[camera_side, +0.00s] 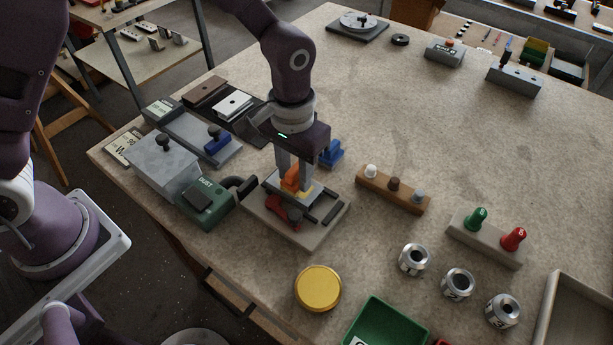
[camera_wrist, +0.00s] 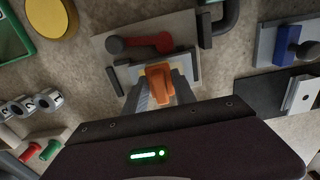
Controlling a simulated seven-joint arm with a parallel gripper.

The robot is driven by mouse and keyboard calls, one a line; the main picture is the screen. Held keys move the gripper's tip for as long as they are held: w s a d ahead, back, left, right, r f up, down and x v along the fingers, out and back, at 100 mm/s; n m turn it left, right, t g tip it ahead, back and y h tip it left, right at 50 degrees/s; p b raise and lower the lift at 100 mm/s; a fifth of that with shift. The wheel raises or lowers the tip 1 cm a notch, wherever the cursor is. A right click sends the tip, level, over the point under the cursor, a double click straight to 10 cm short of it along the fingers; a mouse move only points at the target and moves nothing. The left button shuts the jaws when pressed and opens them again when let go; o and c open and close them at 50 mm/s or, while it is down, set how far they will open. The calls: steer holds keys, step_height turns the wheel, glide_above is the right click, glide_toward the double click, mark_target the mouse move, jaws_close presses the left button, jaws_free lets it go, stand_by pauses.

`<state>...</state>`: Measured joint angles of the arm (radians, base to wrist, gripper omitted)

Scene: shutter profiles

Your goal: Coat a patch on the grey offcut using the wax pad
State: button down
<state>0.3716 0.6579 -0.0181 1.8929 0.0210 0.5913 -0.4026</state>
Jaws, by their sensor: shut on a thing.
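My gripper (camera_side: 290,182) points down and is shut on the orange handle of the wax pad (camera_side: 291,177). The wax pad (camera_wrist: 158,80) also shows between my fingers in the wrist view (camera_wrist: 161,92). The grey offcut (camera_side: 272,185), a light flat plate, lies in a holder under the pad; its edge shows in the wrist view (camera_wrist: 124,73). Yellow shows at the foot of the orange handle; I cannot tell whether it is the pad's edge or a patch on the offcut. The pad is at or just above the offcut; contact is hidden.
The holder's beige base (camera_side: 258,212) carries a red clamp lever (camera_side: 284,209). A green box (camera_side: 205,203) stands left of it and a blue-handled tool (camera_side: 332,153) close behind. A wooden peg rack (camera_side: 393,190) is to the right. The table's middle back is clear.

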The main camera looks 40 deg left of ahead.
steer(key=shift+a, duration=1.25)
step_height(320, 180, up, 8)
steer(key=shift+r, duration=0.15)
